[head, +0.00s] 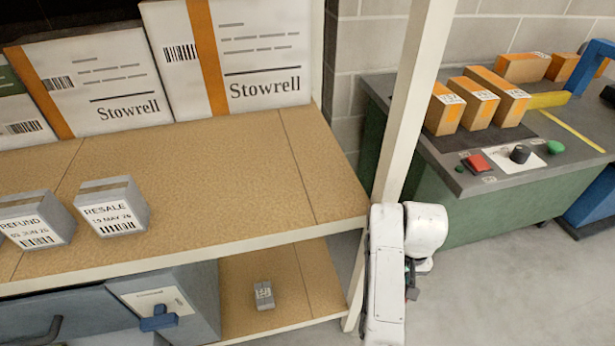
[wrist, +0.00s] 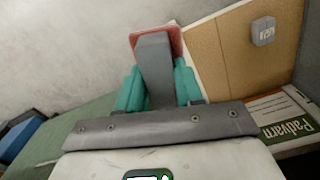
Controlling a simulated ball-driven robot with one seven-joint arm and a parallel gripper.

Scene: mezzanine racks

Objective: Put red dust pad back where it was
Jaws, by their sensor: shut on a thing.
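The red dust pad (wrist: 175,42) shows in the wrist view as a red edge behind a grey block-shaped part. My gripper (wrist: 158,88) has teal fingers on both sides of that grey part and is shut on it. The pad's far face is hidden. In the head view my white arm hangs at the rack's right front post, and my gripper (head: 411,280) is mostly hidden behind it. The pad cannot be made out clearly there.
The upper shelf (head: 235,165) holds Stowrell cartons (head: 90,80) and small grey boxes (head: 112,207). The lower shelf (head: 300,280) holds a small grey box (head: 264,295) and has free room. A green bench (head: 450,180) with orange boxes (head: 480,103) stands right. The rack post (head: 410,100) is an obstacle.

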